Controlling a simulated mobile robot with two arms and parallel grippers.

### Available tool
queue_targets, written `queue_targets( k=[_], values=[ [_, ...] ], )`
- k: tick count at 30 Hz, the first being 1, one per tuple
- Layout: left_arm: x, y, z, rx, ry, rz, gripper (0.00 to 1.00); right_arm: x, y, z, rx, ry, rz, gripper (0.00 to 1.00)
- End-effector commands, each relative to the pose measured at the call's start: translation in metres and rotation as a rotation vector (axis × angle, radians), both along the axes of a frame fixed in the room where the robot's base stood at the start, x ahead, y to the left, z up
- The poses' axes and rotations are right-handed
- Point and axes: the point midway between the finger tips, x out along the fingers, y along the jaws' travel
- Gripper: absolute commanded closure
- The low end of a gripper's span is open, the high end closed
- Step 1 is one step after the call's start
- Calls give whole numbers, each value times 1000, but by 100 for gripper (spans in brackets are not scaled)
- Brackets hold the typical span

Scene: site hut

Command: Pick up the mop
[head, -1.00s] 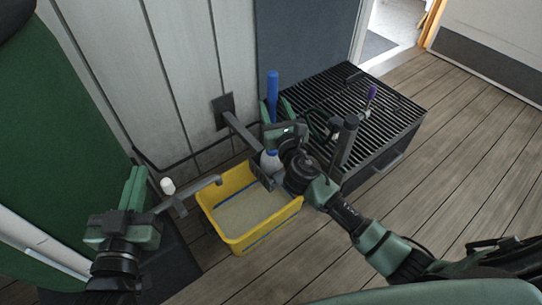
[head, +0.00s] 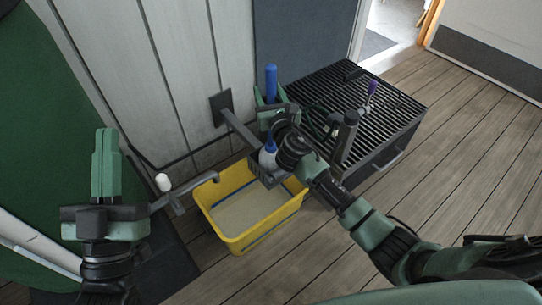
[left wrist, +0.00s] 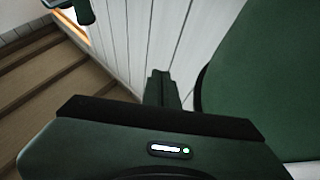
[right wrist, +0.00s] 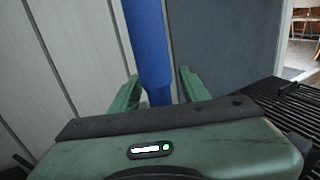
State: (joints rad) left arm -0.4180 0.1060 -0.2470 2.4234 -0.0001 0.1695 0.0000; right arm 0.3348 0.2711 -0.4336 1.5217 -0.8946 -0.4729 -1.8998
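A thick blue handle (head: 271,83), which I take to be the mop's, stands upright near the wall in the head view. Its lower part is hidden behind my right gripper and arm. My right gripper (head: 271,95) has one finger on each side of the handle. In the right wrist view the blue handle (right wrist: 149,45) passes between the two parted fingers, with a narrow gap showing on the right. My left gripper (head: 105,135) is at the left, far from the handle; its fingers are together and empty, also in the left wrist view (left wrist: 163,80). No mop head can be made out.
A yellow bucket (head: 234,242) stands on the wooden floor below my right arm. A black slatted box (head: 335,85) stands right of the handle. The floor at right is clear.

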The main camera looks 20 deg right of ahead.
Motion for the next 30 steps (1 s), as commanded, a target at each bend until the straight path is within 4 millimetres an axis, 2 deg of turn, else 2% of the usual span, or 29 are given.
queue_targets(
  k=[1,3,5,19,26,30],
  values=[
    [0,0,0,0,0,0,100,0,0,0,0,0,0,66],
    [0,0,0,0,1,0,100,0,0,0,0,0,0,85],
    [0,0,0,0,1,0,100,0,0,0,0,0,0,100],
    [3,-1,-3,8,27,1,100,0,0,5,0,-4,0,100],
    [18,0,-30,54,192,11,100,0,0,18,-1,-6,1,100],
    [26,2,-58,94,340,20,100,0,0,28,0,-5,1,100]
  ],
)
